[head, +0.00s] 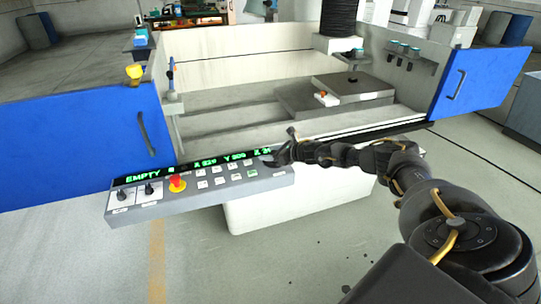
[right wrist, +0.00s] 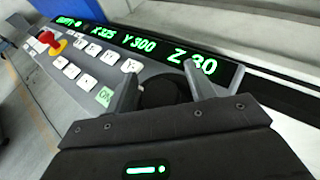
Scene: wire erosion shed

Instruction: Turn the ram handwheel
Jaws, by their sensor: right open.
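The ram handwheel (right wrist: 166,92) is a dark round knob on the grey control panel (head: 200,205), at the right end under the green Z readout. In the right wrist view it sits between the fingers of my right gripper (right wrist: 160,75), which is open, with one finger on each side. Whether a finger touches it I cannot tell. In the head view my right gripper (head: 278,151) is at the panel's right end and hides the handwheel. My left gripper is not in view.
The panel has white buttons, a green OK button (right wrist: 105,96), a red stop button (head: 177,182) on yellow, and a readout strip (right wrist: 135,42). Behind it is the machine's open tank with a grey block (head: 352,87). Blue doors (head: 75,145) flank it.

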